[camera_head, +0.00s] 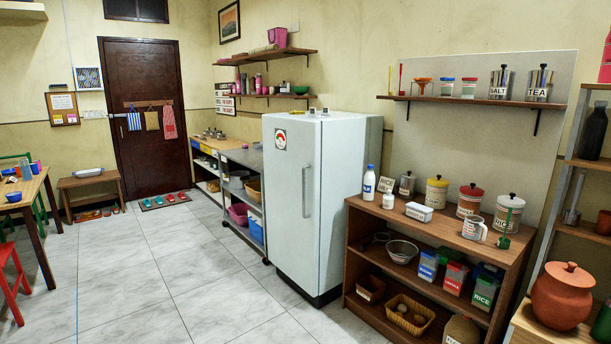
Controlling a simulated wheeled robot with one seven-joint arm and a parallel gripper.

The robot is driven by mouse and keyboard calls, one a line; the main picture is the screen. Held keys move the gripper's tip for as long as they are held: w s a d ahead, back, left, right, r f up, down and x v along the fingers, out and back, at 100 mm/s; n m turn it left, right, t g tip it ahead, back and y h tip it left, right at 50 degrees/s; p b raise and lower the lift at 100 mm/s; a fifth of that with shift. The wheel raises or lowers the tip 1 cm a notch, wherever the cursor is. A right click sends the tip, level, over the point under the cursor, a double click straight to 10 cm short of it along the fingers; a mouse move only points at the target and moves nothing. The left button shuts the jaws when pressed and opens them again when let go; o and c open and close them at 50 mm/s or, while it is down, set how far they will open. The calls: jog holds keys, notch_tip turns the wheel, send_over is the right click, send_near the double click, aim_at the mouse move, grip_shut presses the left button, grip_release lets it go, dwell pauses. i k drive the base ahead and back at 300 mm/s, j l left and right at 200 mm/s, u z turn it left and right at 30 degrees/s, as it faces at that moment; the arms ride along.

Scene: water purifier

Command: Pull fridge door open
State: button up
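The white fridge (322,205) stands upright against the right wall in the head view. Its door (291,215) is on the left-facing front and looks closed. A vertical metal handle (306,191) runs along the door's right side. A round sticker (280,139) is near the door's upper left. My gripper is not in view, so its distance from the handle cannot be seen.
A wooden shelf unit (440,219) with jars and a bowl stands right of the fridge. A low shelf counter (243,157) stands left of it. A table (36,186) and a red stool (12,283) are at far left. The tiled floor (170,265) before the fridge is clear.

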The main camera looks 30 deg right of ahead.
aim_at(292, 146)
jog(key=i+l+z, duration=0.25)
jog(key=i, duration=1.4)
jog(key=i+j+z, duration=0.2)
jog(key=i, duration=1.4)
